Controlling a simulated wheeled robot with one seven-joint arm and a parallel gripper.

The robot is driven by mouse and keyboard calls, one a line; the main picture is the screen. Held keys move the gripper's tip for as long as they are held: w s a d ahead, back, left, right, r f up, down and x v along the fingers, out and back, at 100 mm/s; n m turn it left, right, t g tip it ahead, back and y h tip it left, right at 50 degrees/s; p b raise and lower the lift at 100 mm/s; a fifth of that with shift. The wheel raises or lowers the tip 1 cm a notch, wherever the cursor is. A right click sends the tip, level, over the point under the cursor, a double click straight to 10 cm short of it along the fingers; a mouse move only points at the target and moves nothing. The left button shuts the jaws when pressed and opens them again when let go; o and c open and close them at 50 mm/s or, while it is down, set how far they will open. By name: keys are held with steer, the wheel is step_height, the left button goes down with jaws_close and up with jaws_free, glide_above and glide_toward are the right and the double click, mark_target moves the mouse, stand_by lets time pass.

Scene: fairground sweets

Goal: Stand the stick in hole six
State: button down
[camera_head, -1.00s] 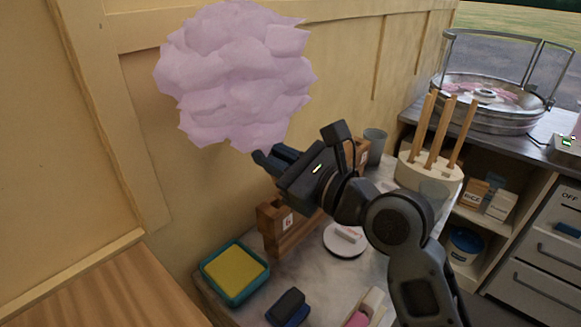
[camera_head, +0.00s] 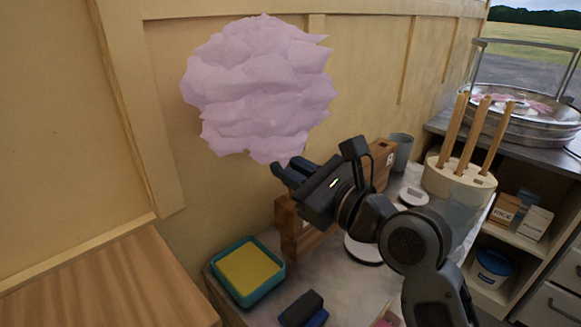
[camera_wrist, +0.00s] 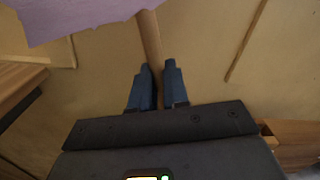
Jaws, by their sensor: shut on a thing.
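A large pale pink puff of candy floss (camera_head: 262,88) is up against the wall side of the view. Its stick (camera_wrist: 149,38) shows in the wrist view, running from the floss down between my fingers. My gripper (camera_head: 285,168) is shut on the stick and holds it above the counter. A long wooden rack (camera_head: 294,238) stands on the counter below my gripper. My arm hides its middle, and its far end (camera_head: 379,160) shows behind my wrist. Hole six cannot be made out now.
A teal tray with a yellow pad (camera_head: 246,270) and a dark blue block (camera_head: 301,308) lie in front of the rack. A round cream holder (camera_head: 450,180) with wooden sticks, a grey cup (camera_head: 401,150) and a metal floss machine (camera_head: 520,120) stand right. The panelled wall is close behind.

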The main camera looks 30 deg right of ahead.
steer(key=shift+f, duration=0.55)
steer(key=shift+s+r+p, duration=0.1)
steer(key=shift+s+p, duration=0.05)
steer(key=shift+p, duration=0.25)
steer(key=shift+s+d+r+p, duration=0.2)
steer(key=shift+r+p, duration=0.4)
steer(key=shift+p, duration=0.25)
steer(key=shift+f, duration=0.75)
steer(key=shift+f+b, duration=0.35)
steer(key=shift+b, duration=0.05)
steer(key=c, duration=1.1)
jaws_free()
steer(key=shift+o, duration=0.2)
